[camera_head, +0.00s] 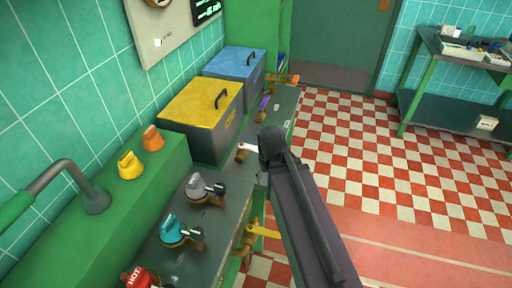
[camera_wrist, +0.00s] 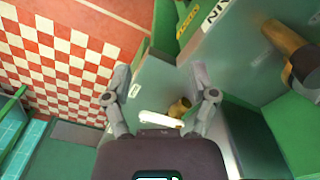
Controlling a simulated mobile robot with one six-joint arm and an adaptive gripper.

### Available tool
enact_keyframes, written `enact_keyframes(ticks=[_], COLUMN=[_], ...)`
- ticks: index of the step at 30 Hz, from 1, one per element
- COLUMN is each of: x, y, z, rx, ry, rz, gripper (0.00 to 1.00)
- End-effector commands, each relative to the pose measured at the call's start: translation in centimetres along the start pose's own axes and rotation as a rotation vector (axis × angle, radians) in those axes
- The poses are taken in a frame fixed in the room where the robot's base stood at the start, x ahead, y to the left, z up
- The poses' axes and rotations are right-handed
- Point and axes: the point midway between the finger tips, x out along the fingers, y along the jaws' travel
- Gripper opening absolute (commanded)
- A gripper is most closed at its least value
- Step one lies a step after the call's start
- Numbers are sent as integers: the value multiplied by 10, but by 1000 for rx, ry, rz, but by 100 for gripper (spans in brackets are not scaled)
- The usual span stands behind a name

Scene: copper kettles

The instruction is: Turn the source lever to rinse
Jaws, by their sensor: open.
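A white-handled lever on a brass fitting (camera_head: 248,148) sits at the counter's front edge in the head view; I take it for the source lever, though its label is not readable. In the wrist view its white handle (camera_wrist: 160,119) lies between my gripper's fingers, close to the palm, with the brass part behind it. My gripper (camera_wrist: 161,85) is open, one finger on each side of the handle; contact cannot be told. In the head view my gripper (camera_head: 271,147) is just right of the lever, its fingers mostly hidden.
A yellow-handled valve (camera_head: 256,229) sticks out nearer along the counter front. Purple (camera_head: 263,104) and orange (camera_head: 284,78) levers are farther along. Grey (camera_head: 197,185) and teal (camera_head: 172,226) knobs stand on the counter beside yellow and blue lidded bins. The checkered floor to the right is clear.

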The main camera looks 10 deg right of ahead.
Motion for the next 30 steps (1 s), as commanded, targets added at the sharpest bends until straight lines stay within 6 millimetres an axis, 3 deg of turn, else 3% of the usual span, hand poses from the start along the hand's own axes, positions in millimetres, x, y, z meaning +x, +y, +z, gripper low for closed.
enact_keyframes(ticks=[8,21,25,30], x=[-13,-41,-46,-48], y=[6,26,30,34], z=[-59,-195,-222,-238], rx=[-212,-789,-918,-1010], ry=[0,0,0,1], rz=[0,0,0,0], gripper=[74,74,74,74])
